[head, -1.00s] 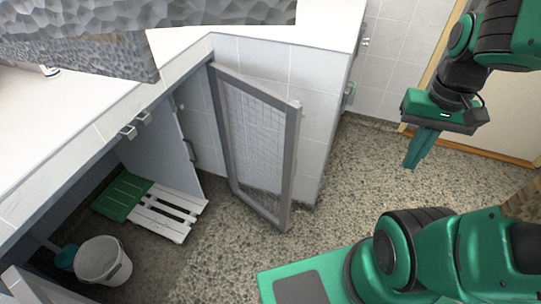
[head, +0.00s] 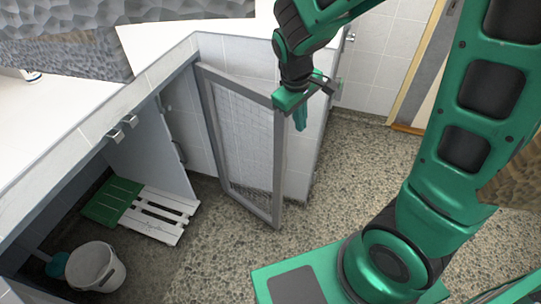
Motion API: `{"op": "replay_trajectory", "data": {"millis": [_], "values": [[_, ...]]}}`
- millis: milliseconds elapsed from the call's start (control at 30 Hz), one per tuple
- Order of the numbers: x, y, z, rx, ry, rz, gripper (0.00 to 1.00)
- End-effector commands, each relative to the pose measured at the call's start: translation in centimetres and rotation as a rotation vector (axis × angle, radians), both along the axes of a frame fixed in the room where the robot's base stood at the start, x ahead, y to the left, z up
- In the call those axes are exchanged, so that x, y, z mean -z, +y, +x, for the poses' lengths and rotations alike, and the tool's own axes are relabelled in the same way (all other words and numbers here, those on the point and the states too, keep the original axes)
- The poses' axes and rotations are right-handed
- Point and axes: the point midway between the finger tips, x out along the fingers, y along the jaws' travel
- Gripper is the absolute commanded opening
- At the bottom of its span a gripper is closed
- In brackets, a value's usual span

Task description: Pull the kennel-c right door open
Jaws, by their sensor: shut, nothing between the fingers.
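A grey-framed mesh door (head: 209,112) stands swung open from the white tiled kennel front, its free edge toward the right. No label shows which kennel it belongs to. My gripper (head: 300,124) is shut and empty, pointing down beside the upper free corner of the door. It overlaps that corner in the picture; whether it touches is not clear. The gripper and wrist hide the top corner of the door.
The open kennel at left holds a green-and-white slatted board (head: 158,211) and a white bucket (head: 97,268). A white counter (head: 150,45) runs above. Speckled floor (head: 335,195) right of the door is clear.

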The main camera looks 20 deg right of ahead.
Motion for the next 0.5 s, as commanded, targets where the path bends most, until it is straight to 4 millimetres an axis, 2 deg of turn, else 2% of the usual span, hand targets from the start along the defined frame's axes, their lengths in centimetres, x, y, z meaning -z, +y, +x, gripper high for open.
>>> {"op": "replay_trajectory", "data": {"millis": [33,100,500], "values": [[1.4,0.7,0.5,-0.05,0.038,-0.042,0.0],[2.9,1.3,1.2,-0.113,0.082,-0.102,0.0],[11.1,5.1,3.5,-0.481,0.316,-0.483,0.0]]}}
